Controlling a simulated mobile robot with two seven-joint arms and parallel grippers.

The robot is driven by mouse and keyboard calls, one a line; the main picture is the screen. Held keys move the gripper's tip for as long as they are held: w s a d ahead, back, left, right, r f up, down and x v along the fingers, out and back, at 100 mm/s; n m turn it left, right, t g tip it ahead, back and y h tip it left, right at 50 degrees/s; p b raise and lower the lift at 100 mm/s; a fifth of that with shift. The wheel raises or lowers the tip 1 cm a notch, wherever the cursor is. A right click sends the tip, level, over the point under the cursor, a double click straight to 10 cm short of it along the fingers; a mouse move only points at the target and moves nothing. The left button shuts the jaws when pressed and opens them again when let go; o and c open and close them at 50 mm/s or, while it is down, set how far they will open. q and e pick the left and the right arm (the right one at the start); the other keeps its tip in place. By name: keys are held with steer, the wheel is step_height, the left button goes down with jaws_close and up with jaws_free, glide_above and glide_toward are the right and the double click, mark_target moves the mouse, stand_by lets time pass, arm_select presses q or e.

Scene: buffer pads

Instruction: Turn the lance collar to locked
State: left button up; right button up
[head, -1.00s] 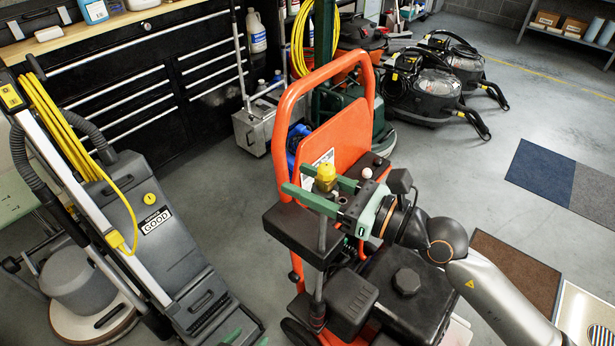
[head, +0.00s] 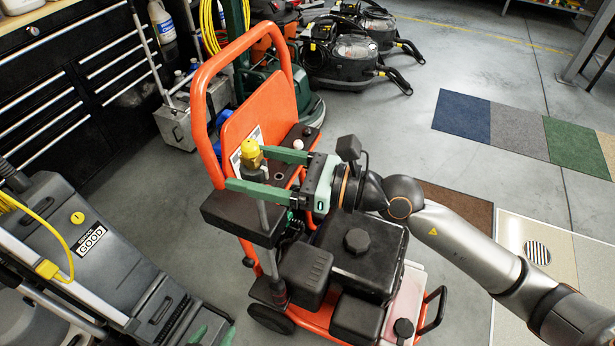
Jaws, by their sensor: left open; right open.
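The yellow lance collar (head: 250,154) sits at the top of an upright lance (head: 264,215) on the orange pressure-washer cart (head: 206,100). My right gripper (head: 247,168) is at the collar, its green fingers open and reaching in from the right. One finger passes in front of the lance just below the yellow part; the other is behind it. I cannot tell whether either touches. My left gripper (head: 213,335) shows only its green fingertips at the bottom edge, open and empty, well below the collar. The collar's lock marking cannot be read.
A black engine block (head: 365,250) fills the cart below my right arm. A grey floor machine (head: 110,255) stands at the lower left. Black drawers (head: 75,85) and vacuum cleaners (head: 340,60) are behind. Open floor with carpet samples (head: 462,113) lies to the right.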

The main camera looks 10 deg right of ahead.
steer(key=b+v, duration=0.3)
steer(key=v, duration=0.6)
steer(key=shift+d+f, duration=0.1)
